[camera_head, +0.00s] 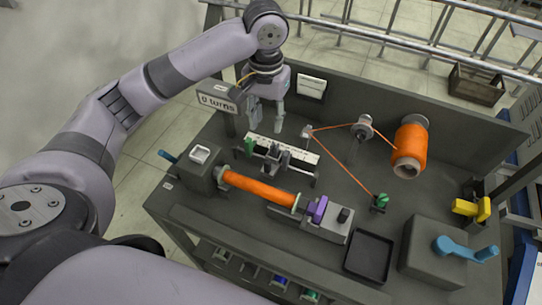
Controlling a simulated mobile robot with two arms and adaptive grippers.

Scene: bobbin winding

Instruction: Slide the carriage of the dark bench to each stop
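The dark bench (215,228) fills the middle of the head view. A small dark carriage (276,158) sits on a rail in front of a white scale strip (300,153), a little left of the strip's middle. A green piece (250,144) stands at the left end of the strip. My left gripper (266,124) hangs fingers down just above and behind the strip's left part. Its two fingers are spread apart with nothing between them, and it appears clear of the carriage. My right gripper is not in view.
An orange bobbin (258,189) lies in front of the rail. Orange thread runs from the large spool (410,146) past a round guide (364,128). A sign reading "0 turns" (217,103) stands left of my gripper. A dark tray (369,256) and a blue-cranked box (440,255) sit right.

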